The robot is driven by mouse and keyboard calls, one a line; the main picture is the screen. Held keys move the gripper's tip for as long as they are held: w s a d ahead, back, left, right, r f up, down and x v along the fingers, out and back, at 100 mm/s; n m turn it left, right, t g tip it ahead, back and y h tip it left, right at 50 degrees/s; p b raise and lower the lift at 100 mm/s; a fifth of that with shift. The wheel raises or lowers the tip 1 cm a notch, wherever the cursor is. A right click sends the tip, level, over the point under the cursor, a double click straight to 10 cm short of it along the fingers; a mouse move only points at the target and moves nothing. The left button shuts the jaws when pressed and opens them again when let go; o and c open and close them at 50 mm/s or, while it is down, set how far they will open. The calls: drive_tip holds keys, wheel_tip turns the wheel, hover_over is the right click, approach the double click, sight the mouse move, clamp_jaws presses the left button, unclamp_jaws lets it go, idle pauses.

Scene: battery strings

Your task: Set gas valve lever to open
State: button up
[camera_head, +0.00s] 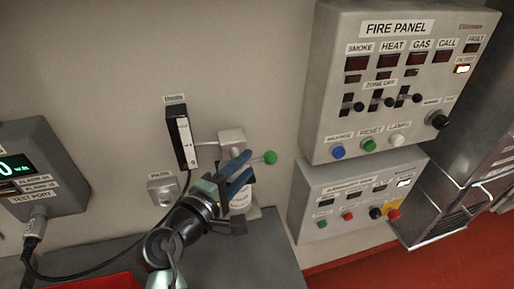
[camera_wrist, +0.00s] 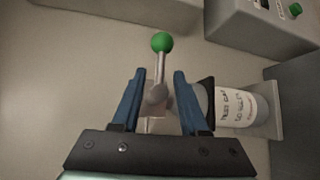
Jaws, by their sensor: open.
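The gas valve lever is a metal rod with a green ball knob (camera_head: 270,157), sticking out to the right from a pale valve block (camera_head: 231,138) on the wall. In the wrist view the green knob (camera_wrist: 162,42) is beyond the fingertips, and the rod (camera_wrist: 160,70) lies between the two blue fingers. My gripper (camera_head: 243,167) is open at the valve, with its blue fingers in front of the block. In the wrist view my gripper (camera_wrist: 155,78) has gaps on both sides of the lever. A labelled gas bottle (camera_wrist: 238,106) is right of the fingers.
The fire panel (camera_head: 400,80) and a smaller button panel (camera_head: 360,190) are on the wall to the right. A dark box (camera_head: 181,137) is just left of the valve. A meter with a cable (camera_head: 40,165) is at far left. A grey bench (camera_head: 265,255) lies below.

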sight(252, 160)
drive_tip(key=p+x, duration=0.1)
drive_tip(key=x, duration=0.4)
drive_tip(key=shift+w+d, duration=0.2)
drive_tip(key=shift+w, duration=0.15)
clamp_jaws()
